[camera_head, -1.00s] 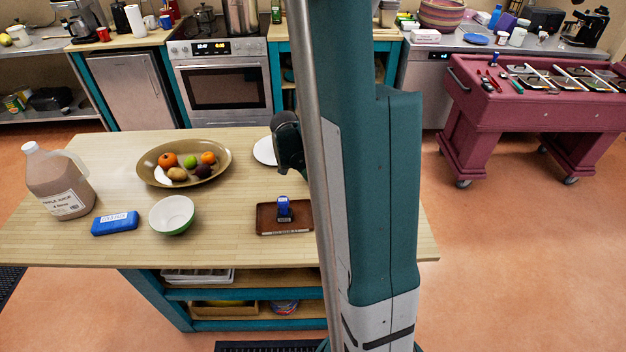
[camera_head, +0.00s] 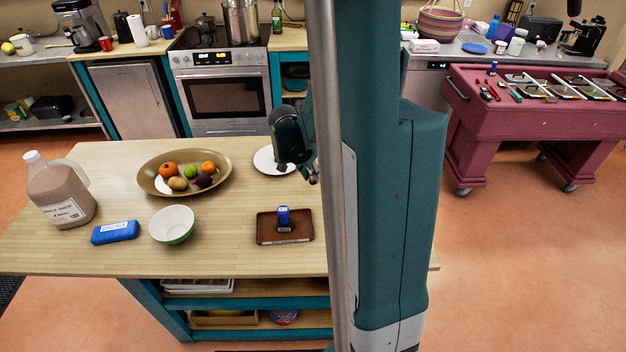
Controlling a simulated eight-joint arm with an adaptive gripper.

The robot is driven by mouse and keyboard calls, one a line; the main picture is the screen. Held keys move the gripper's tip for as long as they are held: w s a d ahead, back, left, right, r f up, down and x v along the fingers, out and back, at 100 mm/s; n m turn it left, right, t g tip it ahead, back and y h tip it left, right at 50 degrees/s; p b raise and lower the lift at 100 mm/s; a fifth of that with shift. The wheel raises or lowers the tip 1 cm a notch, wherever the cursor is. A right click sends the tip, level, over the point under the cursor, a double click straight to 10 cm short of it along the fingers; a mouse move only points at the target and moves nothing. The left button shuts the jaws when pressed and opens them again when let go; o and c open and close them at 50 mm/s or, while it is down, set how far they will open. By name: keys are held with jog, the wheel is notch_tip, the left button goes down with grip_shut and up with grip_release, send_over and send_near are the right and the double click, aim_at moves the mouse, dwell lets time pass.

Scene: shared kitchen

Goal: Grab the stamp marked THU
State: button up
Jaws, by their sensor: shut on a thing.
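A blue stamp (camera_head: 284,216) stands upright on a brown tray (camera_head: 264,236) near the front right of the wooden table. Any day marking on it is too small to read. The tray has a pale label strip on its front edge. My gripper (camera_head: 313,178) is partly hidden behind my column, above the table's right side. It is up and behind the tray, apart from the blue stamp. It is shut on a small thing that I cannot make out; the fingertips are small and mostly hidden.
The table also holds a jug (camera_head: 62,195), a blue pack (camera_head: 115,233), a white-green bowl (camera_head: 173,225), a fruit platter (camera_head: 150,165) and a white plate (camera_head: 266,160). A maroon cart (camera_head: 530,115) stands at right. Wood around the tray is clear.

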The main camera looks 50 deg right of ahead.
jog(key=shift+r, duration=2.4)
